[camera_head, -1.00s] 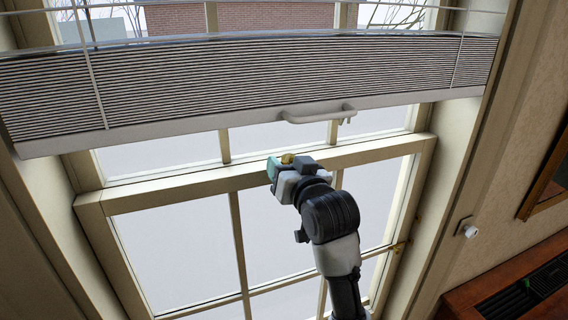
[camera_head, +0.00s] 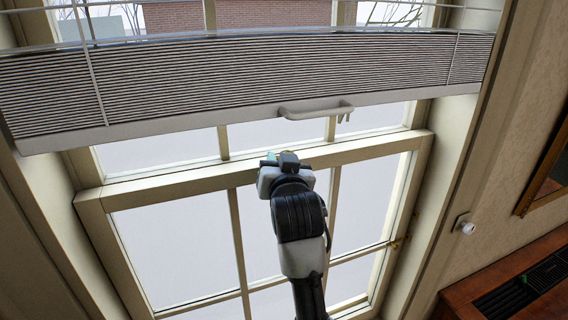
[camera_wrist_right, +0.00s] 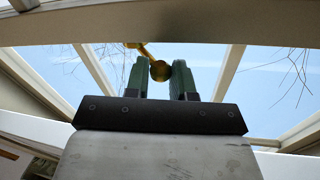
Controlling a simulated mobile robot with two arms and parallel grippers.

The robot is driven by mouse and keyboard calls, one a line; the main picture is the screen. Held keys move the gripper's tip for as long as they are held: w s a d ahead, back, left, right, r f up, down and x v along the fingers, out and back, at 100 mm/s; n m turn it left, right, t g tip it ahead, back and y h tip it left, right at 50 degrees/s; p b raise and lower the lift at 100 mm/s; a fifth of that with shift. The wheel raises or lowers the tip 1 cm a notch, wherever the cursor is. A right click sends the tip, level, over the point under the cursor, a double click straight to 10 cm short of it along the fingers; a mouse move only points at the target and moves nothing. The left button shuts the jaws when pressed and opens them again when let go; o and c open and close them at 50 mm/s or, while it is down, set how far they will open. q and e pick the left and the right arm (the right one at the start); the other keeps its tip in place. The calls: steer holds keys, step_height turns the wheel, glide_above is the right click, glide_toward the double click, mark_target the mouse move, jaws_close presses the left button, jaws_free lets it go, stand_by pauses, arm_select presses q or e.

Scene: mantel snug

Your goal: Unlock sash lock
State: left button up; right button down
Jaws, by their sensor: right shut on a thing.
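The sash lock (camera_wrist_right: 160,70) shows in the right wrist view as a brass lever with a round knob end. My right gripper (camera_wrist_right: 160,82) has its two green fingers on either side of the knob, shut on it. In the head view my right gripper (camera_head: 272,158) is at the meeting rail (camera_head: 350,152) of the sash window, and its own wrist hides the lock there. My left gripper is not in view.
A pleated blind (camera_head: 250,75) hangs above the rail, with a pale handle (camera_head: 315,109) on its bottom bar close above my right gripper. A white knob (camera_head: 467,226) is on the right wall, above a wooden cabinet (camera_head: 455,300).

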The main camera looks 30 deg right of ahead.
steer(key=shift+w+a+r, duration=0.1)
stand_by(0.3)
steer(key=c, duration=1.2)
jaws_free()
steer(key=shift+o, duration=1.3)
steer(key=shift+w+f, duration=0.2)
steer(key=shift+w, duration=0.15)
steer(key=shift+s, duration=0.1)
